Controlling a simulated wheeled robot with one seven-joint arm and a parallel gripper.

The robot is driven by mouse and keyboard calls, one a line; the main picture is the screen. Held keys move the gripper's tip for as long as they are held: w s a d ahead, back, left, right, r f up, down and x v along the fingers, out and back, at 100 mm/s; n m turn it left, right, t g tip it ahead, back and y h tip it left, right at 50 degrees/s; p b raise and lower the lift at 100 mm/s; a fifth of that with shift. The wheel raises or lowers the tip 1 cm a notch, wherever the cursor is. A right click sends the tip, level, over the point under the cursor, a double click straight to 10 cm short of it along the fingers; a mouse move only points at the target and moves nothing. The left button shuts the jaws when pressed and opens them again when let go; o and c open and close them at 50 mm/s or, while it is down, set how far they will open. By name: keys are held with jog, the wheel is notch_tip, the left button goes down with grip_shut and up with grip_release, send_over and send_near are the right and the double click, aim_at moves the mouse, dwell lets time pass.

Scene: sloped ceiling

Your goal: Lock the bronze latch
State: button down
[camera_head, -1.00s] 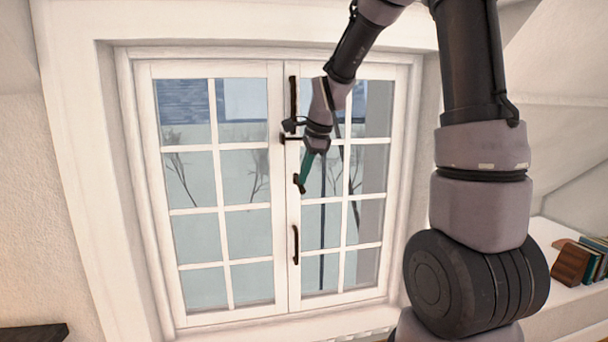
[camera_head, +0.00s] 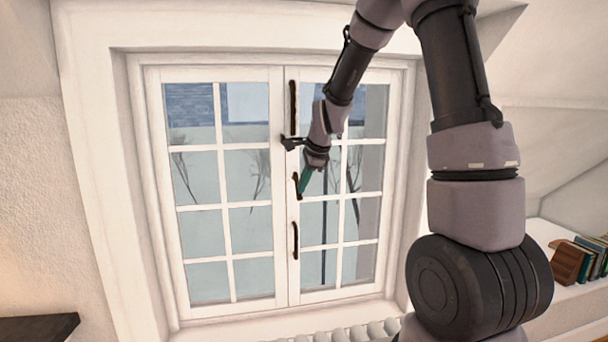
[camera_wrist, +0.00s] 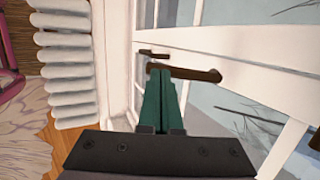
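The bronze latch (camera_head: 296,184) is a dark curved handle on the meeting stile of a white two-sash window, at mid height. In the wrist view the latch (camera_wrist: 195,73) lies roughly level across the stile, with a small dark plate (camera_wrist: 154,52) beyond it. My gripper (camera_head: 300,191) has green fingers against or very near the latch. In the wrist view the fingers (camera_wrist: 160,72) look pressed together, their tips over the latch's left part. Whether they touch it I cannot tell. Both sashes look closed.
A dark long bar (camera_head: 293,107) sits above the latch and a dark pull handle (camera_head: 295,240) below it. A white radiator (camera_wrist: 65,65) stands under the window. Books (camera_head: 590,257) are on the right ledge, and a dark shelf (camera_head: 38,327) is at lower left.

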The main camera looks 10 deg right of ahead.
aim_at(300, 198)
jog(key=shift+w+f, duration=0.2)
jog(key=shift+f, duration=0.8)
jog(key=shift+x, duration=0.9)
jog(key=shift+w+d+f, duration=0.15)
jog(key=shift+w+f, duration=0.85)
jog(key=shift+w, duration=0.35)
